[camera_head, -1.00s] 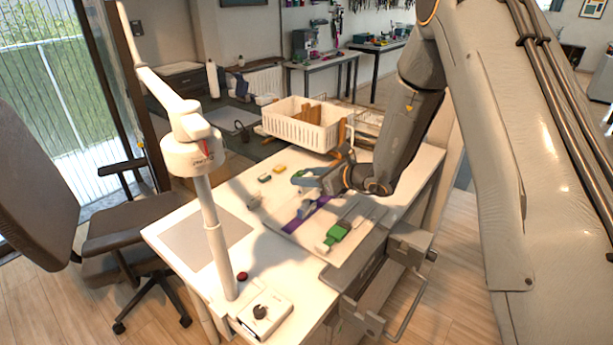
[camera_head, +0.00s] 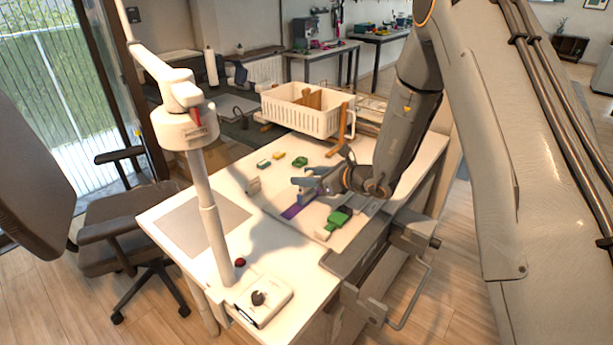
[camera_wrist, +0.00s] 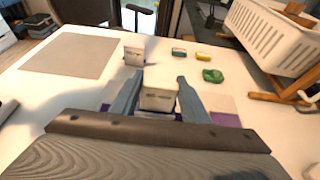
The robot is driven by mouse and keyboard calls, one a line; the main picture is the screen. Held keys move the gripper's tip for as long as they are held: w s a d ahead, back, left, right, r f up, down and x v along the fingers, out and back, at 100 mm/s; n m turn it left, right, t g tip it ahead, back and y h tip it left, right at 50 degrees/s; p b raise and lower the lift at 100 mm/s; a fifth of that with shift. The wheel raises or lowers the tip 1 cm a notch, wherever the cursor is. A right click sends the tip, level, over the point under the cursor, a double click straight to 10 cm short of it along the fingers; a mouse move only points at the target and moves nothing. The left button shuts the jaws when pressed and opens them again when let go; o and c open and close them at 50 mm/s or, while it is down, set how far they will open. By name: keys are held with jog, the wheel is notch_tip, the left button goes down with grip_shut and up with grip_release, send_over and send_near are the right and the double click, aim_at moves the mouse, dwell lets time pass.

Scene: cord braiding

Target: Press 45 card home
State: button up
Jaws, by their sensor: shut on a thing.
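In the head view my gripper (camera_head: 303,187) is low over a purple strip (camera_head: 291,211). The strip also shows beside the fingers in the wrist view (camera_wrist: 226,120). The block's lower end is hidden, so I cannot tell how deep it sits.
Another white printed block (camera_wrist: 134,56) stands farther back. Small green (camera_wrist: 212,75) and yellow (camera_wrist: 203,56) pieces lie nearby. A white basket (camera_head: 301,112) stands at the back. A larger green piece (camera_head: 340,217) lies in front. A lamp post (camera_head: 211,220) rises at left.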

jog(key=shift+s+f, duration=0.25)
jog(key=shift+f, duration=0.3)
jog(key=shift+c, duration=0.6)
jog(key=shift+s+f+h, duration=0.1)
jog(key=shift+h, duration=0.2)
jog(key=shift+w+r, duration=0.4)
jog(key=shift+s, duration=0.1)
jog(key=shift+f, duration=0.25)
dwell(0.5)
jog(key=o, duration=1.5)
jog(key=shift+o, duration=0.3)
